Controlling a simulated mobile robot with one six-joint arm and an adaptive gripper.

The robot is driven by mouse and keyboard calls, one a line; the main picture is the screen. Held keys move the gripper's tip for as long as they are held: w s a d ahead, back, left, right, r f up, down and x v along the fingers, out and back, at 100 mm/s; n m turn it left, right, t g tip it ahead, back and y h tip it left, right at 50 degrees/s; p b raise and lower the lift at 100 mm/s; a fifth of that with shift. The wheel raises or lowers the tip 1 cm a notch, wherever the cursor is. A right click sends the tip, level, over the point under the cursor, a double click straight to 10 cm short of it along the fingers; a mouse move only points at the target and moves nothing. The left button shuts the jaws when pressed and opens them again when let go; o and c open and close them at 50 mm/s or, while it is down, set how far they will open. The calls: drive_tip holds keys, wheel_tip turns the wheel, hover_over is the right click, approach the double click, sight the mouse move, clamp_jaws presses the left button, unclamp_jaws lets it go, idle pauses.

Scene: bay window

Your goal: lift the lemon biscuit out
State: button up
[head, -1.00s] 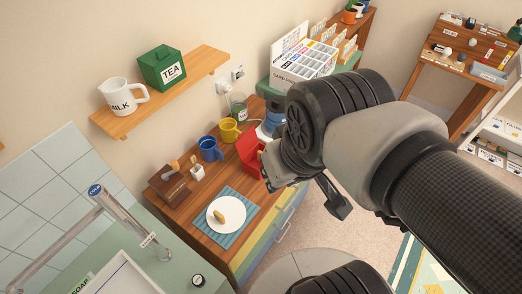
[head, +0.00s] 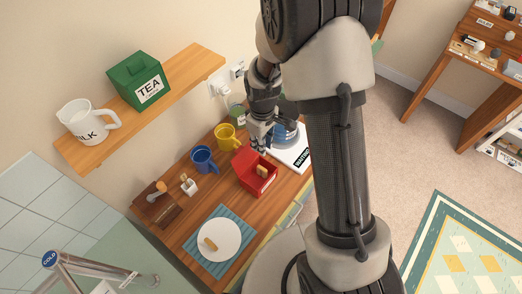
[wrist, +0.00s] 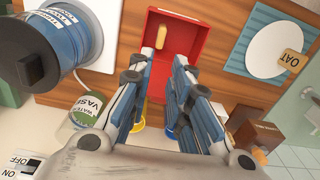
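A red tin (head: 257,186) stands open on the wooden counter, and I look down into it in the wrist view (wrist: 190,50). One pale yellow biscuit (head: 262,171) is inside it; it also shows near the tin's left side in the wrist view (wrist: 161,37). No lettering on it is readable. My gripper (head: 260,148) is above and behind the tin. In the wrist view its two fingers (wrist: 158,62) are spread apart with nothing between them, and their tips point toward the tin. The fingers and the biscuit are apart.
A white plate (head: 228,234) with a biscuit marked OAT (wrist: 291,63) lies on a blue mat (head: 203,262). A yellow mug (head: 226,138) and a blue mug (head: 203,160) stand behind. A blue-and-grey appliance (wrist: 40,48) stands beside the tin. A shelf (head: 150,105) hangs above.

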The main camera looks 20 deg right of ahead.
sight(262, 168)
wheel_tip(262, 168, down, 18)
drive_tip(key=b, duration=0.6)
drive_tip(key=shift+s+r, duration=0.1)
drive_tip(key=shift+r, duration=0.1)
drive_tip(key=shift+r, duration=0.1)
drive_tip(key=shift+c, duration=0.5)
clamp_jaws()
